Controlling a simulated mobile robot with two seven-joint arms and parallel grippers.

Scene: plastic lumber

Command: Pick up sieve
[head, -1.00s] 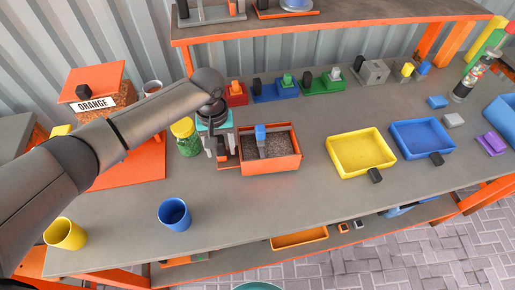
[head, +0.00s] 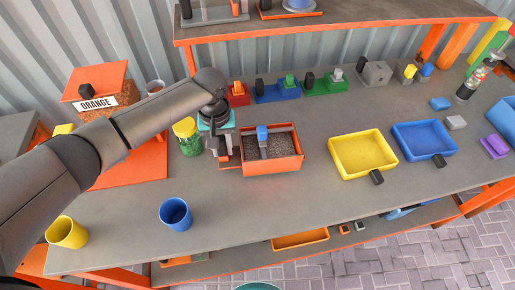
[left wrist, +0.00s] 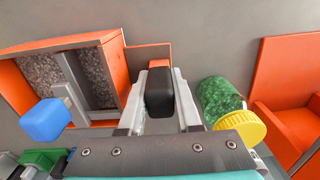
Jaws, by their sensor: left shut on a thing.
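An orange box (head: 271,166) with dark granular material inside stands on the grey table. I take it to be the sieve, though I cannot tell its mesh. A grey bar with a blue knob (head: 262,134) lies across it. It also shows at the left of the left wrist view (left wrist: 113,55). A black handle (left wrist: 159,92) rises from an orange tab at its side. My left gripper (head: 225,160) is beside the box, its fingers (left wrist: 160,105) shut on this black handle. The box appears to rest on the table. My right gripper is not in view.
A green jar with a yellow lid (head: 187,136) stands close to my left gripper. A yellow tray (head: 363,153) and a blue tray (head: 424,140) lie to the right. A blue cup (head: 175,214) and a yellow cup (head: 66,232) stand near the front edge.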

